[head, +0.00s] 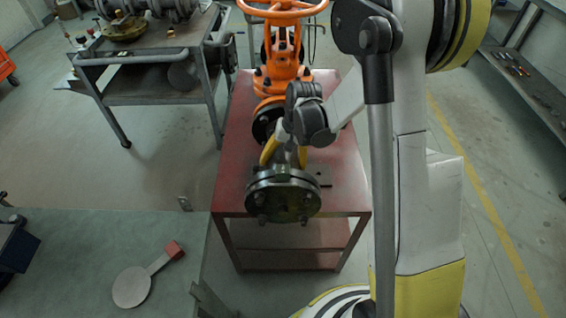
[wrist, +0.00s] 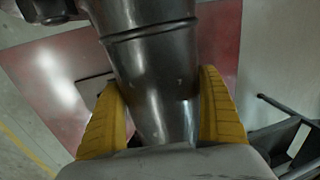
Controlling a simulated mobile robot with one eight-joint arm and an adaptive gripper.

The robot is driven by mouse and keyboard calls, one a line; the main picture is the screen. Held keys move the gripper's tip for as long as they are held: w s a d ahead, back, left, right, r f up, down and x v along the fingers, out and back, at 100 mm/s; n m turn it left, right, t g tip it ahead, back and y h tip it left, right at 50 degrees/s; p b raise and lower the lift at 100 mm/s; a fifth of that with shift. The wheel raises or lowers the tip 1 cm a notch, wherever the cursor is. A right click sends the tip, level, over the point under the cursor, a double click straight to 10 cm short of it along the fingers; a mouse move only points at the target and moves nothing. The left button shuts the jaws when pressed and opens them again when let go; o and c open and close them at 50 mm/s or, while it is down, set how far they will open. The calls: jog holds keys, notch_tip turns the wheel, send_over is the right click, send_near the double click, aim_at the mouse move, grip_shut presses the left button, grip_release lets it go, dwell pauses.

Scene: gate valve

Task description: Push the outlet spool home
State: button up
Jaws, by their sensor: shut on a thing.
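The outlet spool (head: 284,201) is a dark metal pipe piece with a round bolted flange at its near end, above the front of the red table (head: 232,165). My gripper (head: 285,156) is shut on its pipe, with a yellow finger on each side. In the wrist view the spool's dark pipe (wrist: 158,60) runs between the yellow fingers of my gripper (wrist: 160,95). The orange gate valve (head: 279,75) stands behind, with a dark flange (head: 264,122) facing the spool. My wrist hides the spool's far end, so I cannot tell whether it touches the valve.
A grey bench (head: 90,240) at lower left carries a round plate with a red-ended handle (head: 133,285). A cart (head: 150,62) with metal parts stands at upper left. A shelf (head: 525,80) is at right. Floor between them is open.

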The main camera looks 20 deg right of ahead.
jog(key=shift+w+d, duration=0.25)
jog(key=shift+w, duration=0.4)
jog(key=o, duration=1.2)
jog(key=r, duration=0.4)
jog(key=d+r, duration=0.1)
jog(key=r, duration=0.3)
jog(key=d+r, duration=0.1)
jog(key=r, duration=0.2)
jog(key=shift+s+d+r, duration=0.1)
jog(key=shift+s+r, duration=0.25)
jog(key=shift+r, duration=0.05)
jog(key=shift+w, duration=0.1)
